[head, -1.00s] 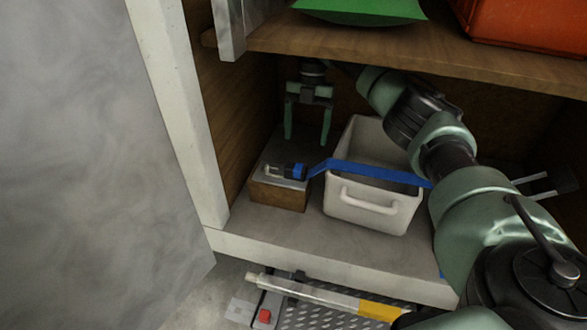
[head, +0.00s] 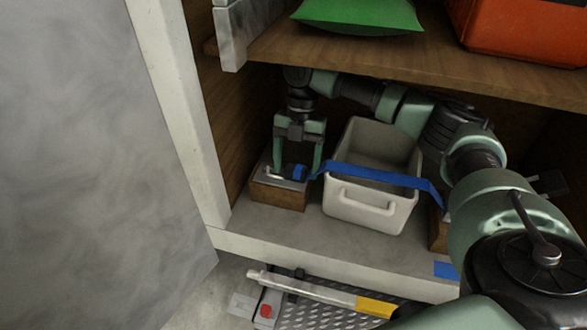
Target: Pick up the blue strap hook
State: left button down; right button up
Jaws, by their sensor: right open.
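The blue strap (head: 375,174) runs from a wooden block at the left, across the top of the white bin, to the right. Its hook end, a metal hook with a blue band (head: 299,173), lies on the left wooden block (head: 279,196). My right gripper (head: 297,168) points down over this end, open, with one finger on each side of the blue band. The fingers partly cover the metal hook. I cannot tell whether they touch it. My left gripper is not in view.
The white bin (head: 362,211) stands close to the right of the block. A wooden shelf (head: 400,62) with a green bag (head: 360,14) and an orange case (head: 520,30) hangs above my right arm. A pale upright post (head: 181,110) and side wall bound the left.

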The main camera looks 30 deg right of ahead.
jog(key=shift+f, duration=0.45)
jog(key=shift+r, duration=0.1)
jog(key=c, duration=1.6)
jog(key=shift+o, duration=0.2)
jog(key=shift+w+r, duration=0.1)
jog(key=shift+r, duration=0.4)
notch_tip(320, 180, up, 2)
jog(key=shift+r+b, duration=0.1)
jog(key=shift+b, duration=0.55)
jog(key=s+a+b, duration=0.1)
jog(key=s+a, duration=0.9)
jog(key=s, duration=0.4)
jog(key=shift+s+a+r+b, duration=0.2)
jog(key=shift+s+a+b, duration=0.05)
jog(key=shift+s+b, duration=0.05)
